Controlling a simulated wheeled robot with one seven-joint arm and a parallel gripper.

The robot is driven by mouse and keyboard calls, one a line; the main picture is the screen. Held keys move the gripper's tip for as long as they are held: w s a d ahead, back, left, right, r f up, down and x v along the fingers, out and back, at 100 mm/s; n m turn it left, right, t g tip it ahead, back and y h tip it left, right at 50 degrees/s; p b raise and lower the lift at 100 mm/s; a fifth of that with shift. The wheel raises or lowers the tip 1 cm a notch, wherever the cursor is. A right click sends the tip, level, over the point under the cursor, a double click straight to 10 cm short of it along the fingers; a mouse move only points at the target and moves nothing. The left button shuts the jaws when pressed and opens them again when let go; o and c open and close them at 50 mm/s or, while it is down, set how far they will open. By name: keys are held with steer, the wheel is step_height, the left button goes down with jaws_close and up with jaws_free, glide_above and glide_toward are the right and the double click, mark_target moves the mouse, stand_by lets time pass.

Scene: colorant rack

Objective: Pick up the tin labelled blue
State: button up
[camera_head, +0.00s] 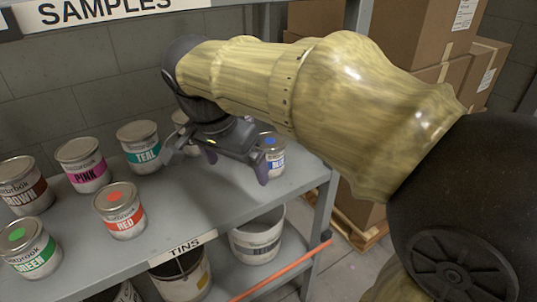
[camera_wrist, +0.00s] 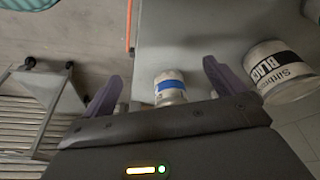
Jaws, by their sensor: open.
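The blue tin (camera_head: 274,160) is a small pale can with a blue label band and a blue dot on its lid. It stands at the right end of the shelf, partly hidden by my gripper (camera_head: 237,167). In the wrist view the blue tin (camera_wrist: 170,85) shows beyond and between the two purple fingers of my gripper (camera_wrist: 161,70). The fingers are apart, with nothing visibly held. I cannot tell how much gap is left between the fingers and the tin.
A black-labelled tin (camera_wrist: 280,72) stands right of my gripper in the wrist view. Red (camera_head: 120,212), teal (camera_head: 139,146), pink (camera_head: 83,164), brown (camera_head: 24,186) and green (camera_head: 30,248) tins share the shelf (camera_head: 185,215). Boxes (camera_head: 420,35) stand behind right.

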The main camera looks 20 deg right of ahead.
mark_target(270, 141)
steer(key=w+d+b, duration=0.3)
steer(key=w+d, duration=0.4)
steer(key=shift+w+f, duration=0.1)
steer(key=shift+f, duration=0.05)
steer(key=shift+w+d, duration=0.25)
steer(key=shift+d, duration=0.05)
steer(key=shift+w+d, duration=0.2)
steer(key=b+x, duration=0.2)
steer(key=x, duration=0.1)
steer(key=b+x, duration=0.1)
steer(key=x, duration=0.1)
steer(key=shift+w+d, duration=0.25)
steer(key=shift+d, duration=0.05)
steer(key=shift+a, duration=0.1)
steer(key=shift+c, duration=0.4)
steer(key=c, duration=1.1)
